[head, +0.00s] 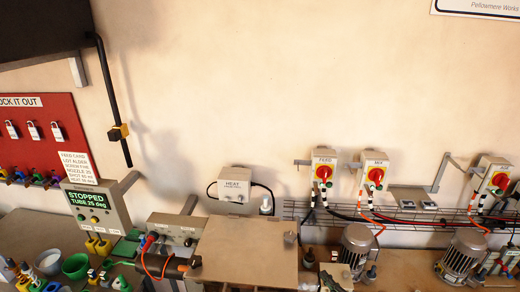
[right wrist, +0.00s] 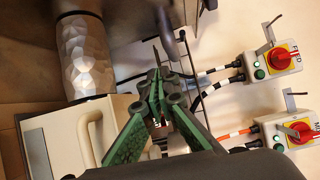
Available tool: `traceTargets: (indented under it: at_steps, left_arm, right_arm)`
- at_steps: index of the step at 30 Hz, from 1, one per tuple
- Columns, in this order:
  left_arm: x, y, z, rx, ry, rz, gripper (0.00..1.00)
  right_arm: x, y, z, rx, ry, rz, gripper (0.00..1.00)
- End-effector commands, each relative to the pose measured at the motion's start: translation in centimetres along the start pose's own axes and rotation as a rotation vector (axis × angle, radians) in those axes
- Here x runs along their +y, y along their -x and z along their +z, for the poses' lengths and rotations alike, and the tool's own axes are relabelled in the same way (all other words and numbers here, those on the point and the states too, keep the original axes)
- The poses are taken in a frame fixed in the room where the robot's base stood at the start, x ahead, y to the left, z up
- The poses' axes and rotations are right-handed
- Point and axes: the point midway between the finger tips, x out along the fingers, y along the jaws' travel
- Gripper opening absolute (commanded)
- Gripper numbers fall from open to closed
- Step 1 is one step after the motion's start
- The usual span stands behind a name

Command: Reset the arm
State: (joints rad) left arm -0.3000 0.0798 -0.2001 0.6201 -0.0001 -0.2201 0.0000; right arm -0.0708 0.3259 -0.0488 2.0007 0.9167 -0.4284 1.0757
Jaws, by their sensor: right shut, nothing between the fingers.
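My right gripper (right wrist: 157,85) shows in the right wrist view with its green-padded fingers shut and nothing between them. My left gripper is not in view.
Red-knob switch boxes FEED (head: 322,172) and MIX (head: 374,175) hang on the wall, with cables and a wire tray (head: 420,222) below. Motors (head: 357,242) stand on the bench. A display (head: 95,208) reads STOPPED.

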Motion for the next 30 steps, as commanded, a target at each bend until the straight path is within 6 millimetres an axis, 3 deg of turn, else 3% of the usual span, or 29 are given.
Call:
traceTargets:
  at_steps: [4,6,9,12,21,29,30]
  left_arm:
    - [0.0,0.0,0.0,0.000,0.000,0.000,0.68]
    - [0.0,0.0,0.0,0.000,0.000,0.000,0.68]
    - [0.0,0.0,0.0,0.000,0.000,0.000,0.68]
    - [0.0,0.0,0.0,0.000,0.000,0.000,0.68]
    - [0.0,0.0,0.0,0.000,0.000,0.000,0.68]
    - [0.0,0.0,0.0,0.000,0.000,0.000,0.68]
    - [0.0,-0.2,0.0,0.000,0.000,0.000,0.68]
  right_arm:
    - [6.7,5.1,3.5,-0.069,0.341,0.253,0.00]
    - [10.1,8.8,4.7,-0.122,0.534,0.403,0.00]
    - [13.7,14.5,5.5,-0.209,0.769,0.606,0.00]
    - [15.8,19.3,5.7,-0.287,0.920,0.761,0.00]
    - [17.8,29.3,5.7,-0.462,1.131,1.049,0.00]
    - [17.8,36.1,5.9,-0.593,1.208,1.227,0.00]
    - [19.0,35.8,5.7,-0.601,1.209,1.229,0.00]
